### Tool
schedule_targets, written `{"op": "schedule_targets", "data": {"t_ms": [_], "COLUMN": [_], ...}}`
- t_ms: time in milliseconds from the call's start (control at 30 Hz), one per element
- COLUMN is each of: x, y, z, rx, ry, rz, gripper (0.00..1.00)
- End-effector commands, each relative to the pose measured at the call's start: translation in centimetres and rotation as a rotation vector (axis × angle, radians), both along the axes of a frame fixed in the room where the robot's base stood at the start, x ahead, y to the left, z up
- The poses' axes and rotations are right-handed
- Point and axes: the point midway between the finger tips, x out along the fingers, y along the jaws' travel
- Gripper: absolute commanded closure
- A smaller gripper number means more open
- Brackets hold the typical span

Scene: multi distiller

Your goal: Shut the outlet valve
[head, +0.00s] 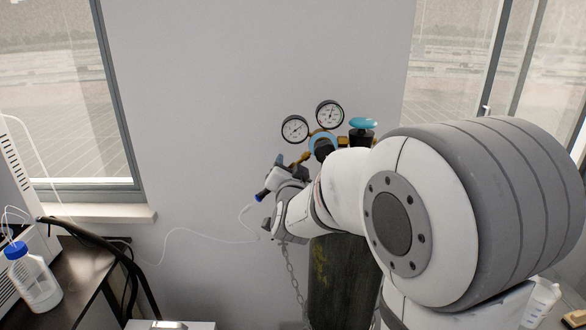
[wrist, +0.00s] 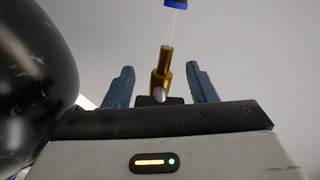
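A gas cylinder (head: 345,285) stands against the wall, with a brass regulator carrying two round gauges (head: 295,129) (head: 330,114). My gripper (head: 268,192) is at the left side of the regulator, and my wrist hides much of the outlet there. In the wrist view, my gripper (wrist: 161,72) is open, with a gap on each side of a brass outlet fitting (wrist: 164,72). The fitting appears between the two blue-grey fingers; I cannot tell how deep it sits. A thin tube with a blue collar (wrist: 176,4) runs up from it. The outlet valve's handle is not clearly seen.
A large black rounded body (wrist: 35,70) is close to the left of my gripper in the wrist view. A blue knob (head: 363,123) tops the cylinder. A white hose (head: 195,232) runs left past a chain (head: 291,275). A bottle (head: 34,279) stands on the dark bench at left.

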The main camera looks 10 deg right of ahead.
Motion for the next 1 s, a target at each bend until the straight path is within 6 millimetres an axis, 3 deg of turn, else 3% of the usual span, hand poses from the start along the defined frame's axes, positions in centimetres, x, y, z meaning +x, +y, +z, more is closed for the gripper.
{"op": "schedule_targets", "data": {"t_ms": [433, 1000], "x": [-0.03, -0.03], "y": [-0.04, -0.09], "z": [0.00, 0.02], "rx": [0.000, 0.101], "ry": [0.001, -0.021], "rz": [-0.001, -0.002], "gripper": [0.86, 0.86]}}
